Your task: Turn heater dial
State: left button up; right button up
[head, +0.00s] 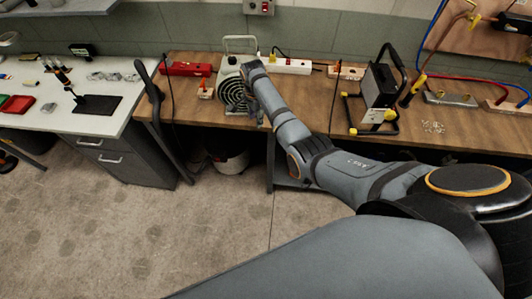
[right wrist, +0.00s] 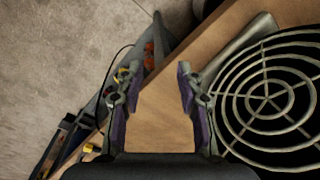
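The heater (head: 232,93) is a pale box with a round black fan grille and a carry handle on top. It stands on the wooden bench, and my right arm covers its right side. Its ringed grille (right wrist: 268,98) fills the right of the right wrist view. My right gripper (head: 258,112) is beside the heater's front right side in the head view. In the right wrist view my right gripper (right wrist: 156,78) is open, with only bench top visible between its fingers. I cannot make out the dial. My left gripper is not in view.
The wooden bench (head: 205,62) also carries a red box (head: 186,69), a white power strip (head: 292,66) behind my right arm, and a black-framed work lamp (head: 380,92) to the right. A white table (head: 50,119) with small tools stands at left. The floor in front is clear.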

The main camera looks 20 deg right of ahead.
jog(key=s+d+f+n+b, duration=0.1)
jog(key=s+f+n+b, duration=0.2)
jog(key=f, duration=1.1)
jog(key=shift+s+d+f, duration=0.2)
jog(key=shift+s+f, duration=0.15)
jog(key=shift+s, duration=1.2)
jog(key=shift+f, duration=0.1)
jog(key=s+d+f+n+b, duration=0.25)
jog(key=s+f+n, duration=0.35)
jog(key=s+f, duration=1.5)
jog(key=s+d+f+n, duration=0.1)
jog(key=s+f+n, duration=0.2)
jog(key=s, duration=0.9)
jog(key=s+d+f+n+b, duration=0.1)
jog(key=s+f+n, duration=0.3)
jog(key=s, duration=0.9)
notch_tip(320, 180, down, 3)
jog(key=shift+d+t+h+b, duration=0.3)
jog(key=shift+d, duration=0.4)
